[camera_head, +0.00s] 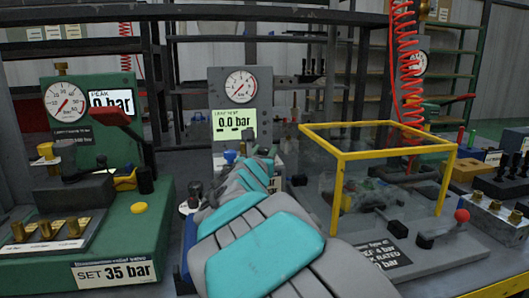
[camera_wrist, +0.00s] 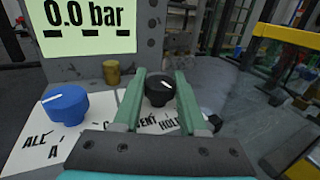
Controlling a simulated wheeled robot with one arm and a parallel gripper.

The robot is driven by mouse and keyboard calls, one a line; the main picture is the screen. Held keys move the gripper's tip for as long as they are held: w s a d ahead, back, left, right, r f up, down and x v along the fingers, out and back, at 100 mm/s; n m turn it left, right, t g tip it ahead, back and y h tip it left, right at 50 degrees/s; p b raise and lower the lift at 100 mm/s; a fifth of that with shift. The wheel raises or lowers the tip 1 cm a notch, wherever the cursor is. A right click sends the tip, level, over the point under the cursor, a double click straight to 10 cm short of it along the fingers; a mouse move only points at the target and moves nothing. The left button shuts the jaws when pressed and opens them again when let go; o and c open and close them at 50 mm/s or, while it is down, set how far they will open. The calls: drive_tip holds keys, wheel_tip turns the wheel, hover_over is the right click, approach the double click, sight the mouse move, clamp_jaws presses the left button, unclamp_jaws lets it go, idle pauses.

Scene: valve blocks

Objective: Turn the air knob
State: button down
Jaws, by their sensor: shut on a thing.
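In the wrist view, my gripper (camera_wrist: 160,80) has its two green fingers around a black round knob (camera_wrist: 158,90) with a white pointer mark. The fingers press on its left and right sides. A blue knob (camera_wrist: 64,104) with a white mark stands apart to the left on the same white labelled plate (camera_wrist: 30,148). The lettering is partly covered, and I cannot read which knob is named air. The blue knob also shows in the head view (camera_head: 230,157), where my arm hides my gripper and the black knob.
Above the plate, a display (camera_head: 235,123) reads 0.0 bar under a round gauge (camera_head: 241,85). A yellow-framed clear box (camera_head: 380,140) stands to the right. A green test unit (camera_head: 140,225) stands at left. A small brass fitting (camera_wrist: 111,72) sits behind the knobs.

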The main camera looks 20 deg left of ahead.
drive_tip(key=shift+d+f+n+y+b, duration=0.2)
drive_tip(key=shift+n+y+b, duration=0.3)
drive_tip(key=shift+b, duration=1.25)
drive_tip(key=n+y+b, duration=0.1)
drive_tip(key=y+b, duration=0.1)
drive_tip(key=b, duration=0.2)
drive_tip(key=shift+a+g+b, duration=0.15)
drive_tip(key=shift+g+b, duration=0.25)
drive_tip(key=shift+f+n+y+b, duration=0.1)
drive_tip(key=shift+n+y+b, duration=0.4)
drive_tip(key=shift+b, duration=0.45)
drive_tip(key=shift+a+b, duration=0.1)
drive_tip(key=shift+b, duration=0.4)
drive_tip(key=n+g+y+b, duration=0.2)
drive_tip(key=y+b, duration=0.1)
drive_tip(key=b, duration=0.3)
drive_tip(key=shift+y, duration=0.4)
drive_tip(key=shift+a+r+n+g+y+b, duration=0.1)
drive_tip(key=shift+r+n+g+y+b, duration=0.15)
drive_tip(key=shift+n+g+y+b, duration=0.4)
drive_tip(key=shift+c, duration=2.4)
unclamp_jaws()
